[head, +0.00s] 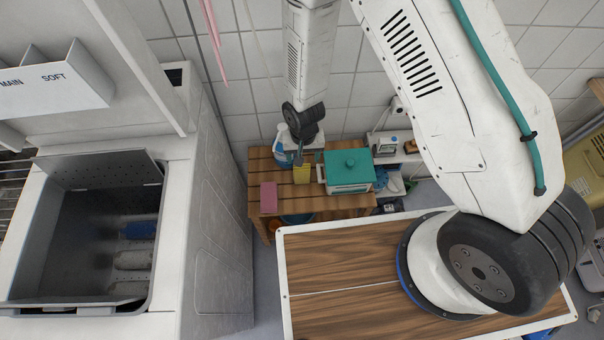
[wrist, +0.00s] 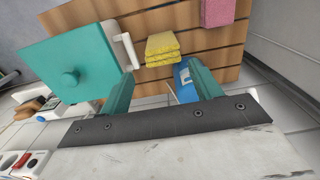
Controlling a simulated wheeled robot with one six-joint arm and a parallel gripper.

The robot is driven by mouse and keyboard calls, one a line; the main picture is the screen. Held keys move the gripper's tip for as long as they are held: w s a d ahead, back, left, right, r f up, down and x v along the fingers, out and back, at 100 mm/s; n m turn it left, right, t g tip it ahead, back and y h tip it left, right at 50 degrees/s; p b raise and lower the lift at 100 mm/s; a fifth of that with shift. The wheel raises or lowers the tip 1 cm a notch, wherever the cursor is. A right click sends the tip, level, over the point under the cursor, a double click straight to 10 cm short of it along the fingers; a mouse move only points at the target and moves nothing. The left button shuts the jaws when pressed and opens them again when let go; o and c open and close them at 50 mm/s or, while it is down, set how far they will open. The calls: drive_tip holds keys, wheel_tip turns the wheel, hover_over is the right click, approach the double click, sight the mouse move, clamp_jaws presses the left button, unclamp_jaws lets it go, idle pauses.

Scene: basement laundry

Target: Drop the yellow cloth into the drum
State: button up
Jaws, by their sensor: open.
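The yellow cloth (head: 302,175) lies folded on the slatted wooden bench, between a pink cloth and a teal-lidded box. In the wrist view the yellow cloth (wrist: 162,49) is a layered stack ahead of the fingertips, a little apart from them. My gripper (head: 299,158) is over the bench just behind the cloth. In the wrist view my gripper (wrist: 162,85) has its two teal fingers spread, with nothing between them. The drum (head: 85,245) is the open metal cavity in the white machine at left; its lid stands up. Blue and grey shapes show inside it.
The pink cloth (head: 268,197) lies left of the yellow one. The teal-lidded box (head: 349,170), with a white handle, stands close on the right. A blue bottle (head: 281,141) stands behind. The white machine's side panel (head: 218,235) rises between bench and drum.

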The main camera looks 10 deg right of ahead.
sight(302, 170)
drive_tip(key=f, duration=0.3)
drive_tip(key=shift+s+a+f, duration=0.1)
drive_tip(key=shift+s, duration=0.1)
wheel_tip(302, 170, down, 6)
drive_tip(key=shift+w+a+r, duration=0.15)
drive_tip(key=shift+r, duration=0.05)
drive_tip(key=c, duration=0.8)
